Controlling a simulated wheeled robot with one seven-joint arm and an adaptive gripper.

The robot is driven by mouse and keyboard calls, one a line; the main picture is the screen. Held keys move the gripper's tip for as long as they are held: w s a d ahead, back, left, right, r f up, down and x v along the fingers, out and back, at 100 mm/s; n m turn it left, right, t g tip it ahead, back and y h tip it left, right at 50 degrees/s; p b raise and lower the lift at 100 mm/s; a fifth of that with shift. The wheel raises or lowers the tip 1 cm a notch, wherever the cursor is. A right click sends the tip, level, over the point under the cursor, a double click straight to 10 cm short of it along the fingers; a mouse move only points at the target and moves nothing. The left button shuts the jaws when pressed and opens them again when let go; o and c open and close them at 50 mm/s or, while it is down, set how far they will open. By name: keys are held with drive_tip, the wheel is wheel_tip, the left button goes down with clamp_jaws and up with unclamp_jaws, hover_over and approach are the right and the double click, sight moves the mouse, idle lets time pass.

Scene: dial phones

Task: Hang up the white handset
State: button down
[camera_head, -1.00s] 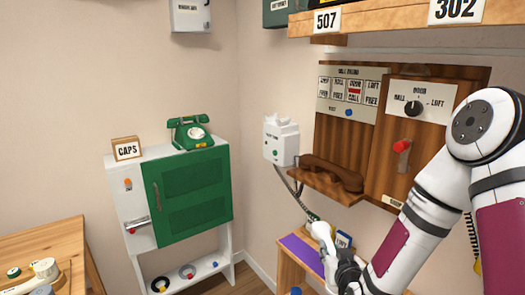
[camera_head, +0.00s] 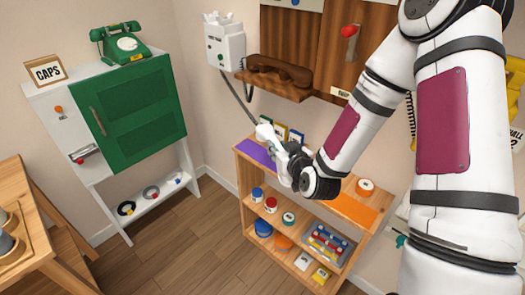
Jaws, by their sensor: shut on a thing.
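The white wall phone (camera_head: 224,45) is mounted on the wall near the corner, with two prongs at its top and no handset on it. A dark cord runs from it down to the white handset (camera_head: 265,133). My gripper (camera_head: 280,148) is shut on the white handset and holds it above the left part of the wooden shelf unit, below and to the right of the wall phone. The gripper's own fingers partly hide the handset, and its exact tilt is hard to tell.
A brown handset (camera_head: 278,74) lies on a wooden ledge right of the wall phone. The shelf unit (camera_head: 243,197) below carries jars and small boxes. A white cabinet with a green door (camera_head: 130,120) and a green dial phone (camera_head: 120,42) stand left. The floor (camera_head: 180,235) between is clear.

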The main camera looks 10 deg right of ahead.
drive_tip(key=f+y+b, duration=0.1)
drive_tip(key=w+f+n+b, duration=0.1)
drive_tip(key=b, duration=0.1)
drive_tip(key=w+a+f+n+y+b, duration=0.1)
drive_tip(key=shift+f+y+b, duration=0.3)
drive_tip(key=shift+f+b, duration=0.05)
drive_tip(key=shift+s+a+f+n+g+y+b, duration=0.15)
drive_tip(key=shift+f+n+g+y+b, duration=0.25)
drive_tip(key=shift+f+n+y+b, duration=0.45)
drive_tip(key=shift+s+f+n+g+y+b, duration=0.2)
drive_tip(key=shift+f+n+g+y+b, duration=0.2)
drive_tip(key=shift+f+b, duration=0.9)
drive_tip(key=shift+s+a+f+n+g+y+b, duration=0.15)
drive_tip(key=shift+f+n+g+y+b, duration=0.4)
drive_tip(key=shift+b, duration=0.95)
drive_tip(key=shift+d, duration=0.15)
drive_tip(key=w+d, duration=0.1)
drive_tip(key=w, duration=0.3)
drive_tip(key=w+f+b, duration=0.1)
drive_tip(key=w, duration=0.4)
drive_tip(key=w+d+b, duration=0.1)
drive_tip(key=w, duration=0.4)
drive_tip(key=shift+w+d+f, duration=0.2)
drive_tip(key=shift+d, duration=0.15)
drive_tip(key=f, duration=0.1)
drive_tip(key=w+f, duration=0.1)
drive_tip(key=shift+w+d+f+b, duration=0.1)
drive_tip(key=shift+d+f+b, duration=0.05)
drive_tip(key=shift+f+b, duration=0.2)
drive_tip(key=shift+f, duration=0.25)
